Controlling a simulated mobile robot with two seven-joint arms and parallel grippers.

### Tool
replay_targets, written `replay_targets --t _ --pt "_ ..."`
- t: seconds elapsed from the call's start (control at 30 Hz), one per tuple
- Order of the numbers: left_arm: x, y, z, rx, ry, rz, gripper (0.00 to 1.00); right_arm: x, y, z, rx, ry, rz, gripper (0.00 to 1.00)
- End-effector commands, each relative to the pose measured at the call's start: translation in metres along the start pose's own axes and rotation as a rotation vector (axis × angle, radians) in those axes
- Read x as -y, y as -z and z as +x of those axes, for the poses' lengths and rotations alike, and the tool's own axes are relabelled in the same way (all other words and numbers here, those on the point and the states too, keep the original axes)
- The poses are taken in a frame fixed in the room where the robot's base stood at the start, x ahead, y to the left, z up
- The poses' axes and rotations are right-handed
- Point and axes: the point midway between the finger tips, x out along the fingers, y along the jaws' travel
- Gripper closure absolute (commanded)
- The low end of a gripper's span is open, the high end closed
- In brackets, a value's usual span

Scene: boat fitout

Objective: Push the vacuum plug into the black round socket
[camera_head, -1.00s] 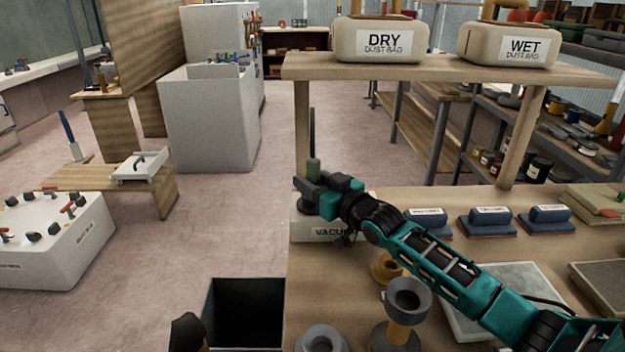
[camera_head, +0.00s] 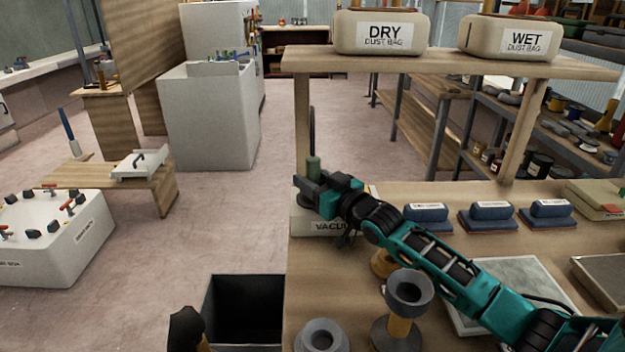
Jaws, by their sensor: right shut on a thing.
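My right gripper (camera_head: 312,188) reaches in from the right and is shut on the vacuum plug (camera_head: 313,166), a green-grey cylinder with a dark cord rising from its top. The plug stands upright over the box labelled "VACUU..." (camera_head: 312,227) at the bench's left edge. The black round socket (camera_head: 304,206) shows only in part as a dark rim below the gripper, which hides most of it. I cannot tell how far the plug sits in it. My left gripper is not clearly in view; a dark piece shows at the lower left.
The wooden bench (camera_head: 450,200) holds several blue sanding blocks (camera_head: 487,217), and grey cup-topped stands (camera_head: 408,290) near the front. A shelf (camera_head: 450,66) with DRY and WET dust bags (camera_head: 380,33) is above. A black open bin (camera_head: 245,310) stands left of the bench.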

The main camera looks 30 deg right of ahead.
Motion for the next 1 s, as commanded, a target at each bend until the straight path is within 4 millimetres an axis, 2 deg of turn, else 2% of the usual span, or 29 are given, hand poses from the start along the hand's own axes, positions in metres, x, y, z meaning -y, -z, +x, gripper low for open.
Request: replay_targets --t 0.03,0.3,0.33,0.63,1.0 --pt "0.0 -0.0004 0.0005 0.0 0.0 0.0 0.42 0.0017 -0.0137 -0.0019 0.03 0.0 0.004 0.88" --pt "0.0002 0.0002 0.0011 -0.002 0.0 0.0 0.42 0.0021 -0.0153 -0.002 0.033 0.001 0.005 0.88" --pt "0.0002 0.0004 0.0012 -0.003 0.0 0.0 0.42 0.0022 -0.0153 -0.002 0.033 0.001 0.005 0.56" --pt "0.0006 0.002 0.0019 -0.006 0.001 0.001 0.42 0.001 -0.0143 -0.002 0.032 -0.001 0.005 0.27" --pt "0.0006 0.0019 0.0018 -0.005 0.001 0.001 0.42 -0.0011 -0.0119 -0.0019 0.027 -0.004 0.002 0.27"
